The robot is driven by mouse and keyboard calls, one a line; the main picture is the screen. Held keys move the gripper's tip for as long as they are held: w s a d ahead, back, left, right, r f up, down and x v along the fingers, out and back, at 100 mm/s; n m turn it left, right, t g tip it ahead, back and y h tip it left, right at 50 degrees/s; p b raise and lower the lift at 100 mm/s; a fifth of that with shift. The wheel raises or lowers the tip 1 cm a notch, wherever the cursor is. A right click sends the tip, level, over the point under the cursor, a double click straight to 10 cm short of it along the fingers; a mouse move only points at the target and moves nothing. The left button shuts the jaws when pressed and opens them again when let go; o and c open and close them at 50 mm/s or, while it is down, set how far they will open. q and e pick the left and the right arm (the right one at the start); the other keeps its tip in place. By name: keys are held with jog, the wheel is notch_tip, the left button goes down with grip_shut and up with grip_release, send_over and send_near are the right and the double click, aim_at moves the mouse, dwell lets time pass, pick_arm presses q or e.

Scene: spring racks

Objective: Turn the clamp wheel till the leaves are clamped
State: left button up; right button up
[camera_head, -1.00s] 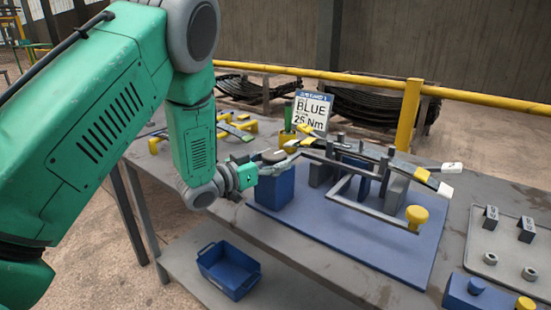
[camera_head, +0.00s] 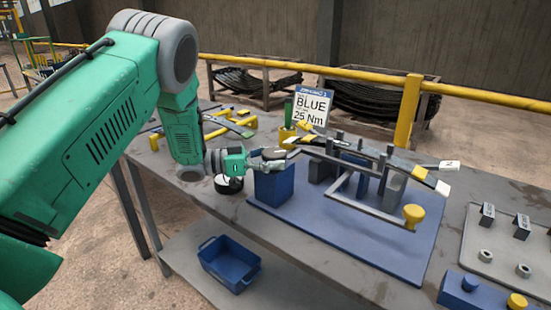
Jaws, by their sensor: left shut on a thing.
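The clamp wheel (camera_head: 273,154) looks like a small dark disc above the blue block (camera_head: 273,186), at the left end of the fixture. My left gripper (camera_head: 279,158) reaches in from the left and is shut on it; the fingers partly hide the contact. The long dark leaves (camera_head: 370,158) lie across the grey fixture, with yellow and white pieces near their right end. I cannot tell how tightly they are pressed together. A grey frame with a yellow knob (camera_head: 413,214) stands in front of them. My right gripper is not in view.
A sign reading BLUE 25 Nm (camera_head: 312,108) stands behind the fixture. A grey tray (camera_head: 490,240) with nuts and small blocks is at the right. A black round item (camera_head: 228,184) sits beside the blue block. A blue bin (camera_head: 229,262) is on the lower shelf.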

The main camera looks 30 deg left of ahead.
pick_arm(q)
jog(key=shift+a+r, duration=0.1)
jog(key=shift+r, duration=0.05)
jog(key=o, duration=1.2)
jog(key=shift+a, duration=0.1)
jog(key=shift+s+a, duration=0.15)
jog(key=shift+a, duration=0.1)
jog(key=v, duration=1.1)
jog(key=shift+s+a, duration=0.15)
